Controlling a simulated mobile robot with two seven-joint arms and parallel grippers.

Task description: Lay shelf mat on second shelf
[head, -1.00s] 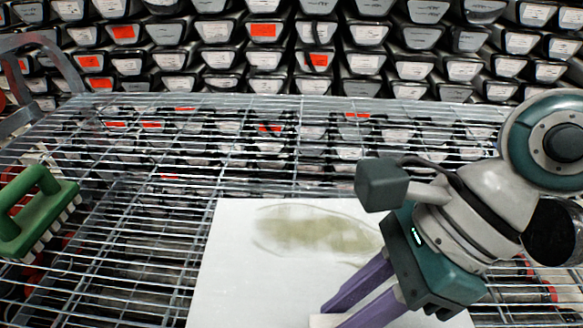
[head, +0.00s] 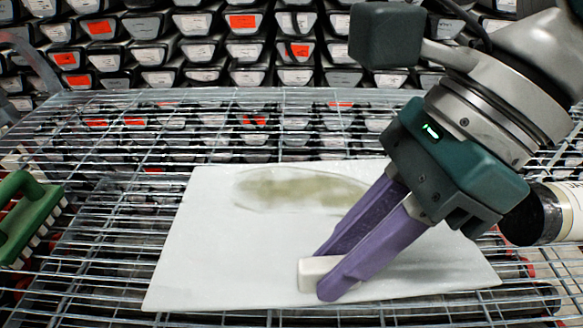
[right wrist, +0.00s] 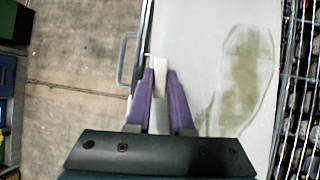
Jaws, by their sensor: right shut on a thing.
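The shelf mat (head: 225,245) is a white flat sheet with an olive-green stain near its far edge. In the head view it lies over the wire shelf (head: 100,240); I cannot tell whether all of it touches the wires. A small pale block (head: 313,273) sits at the mat's near edge. My right gripper (head: 325,278), with purple fingers, is shut on this block. In the right wrist view the fingers (right wrist: 161,80) close around the pale block, and the mat (right wrist: 195,50) spreads to the right. My left gripper is not in view.
A green brush (head: 30,215) lies at the left of the wire shelf. Rows of dark, labelled core boxes (head: 250,50) stand behind it. A dark and white cylinder (head: 560,212) shows at the right. The wires between brush and mat are bare.

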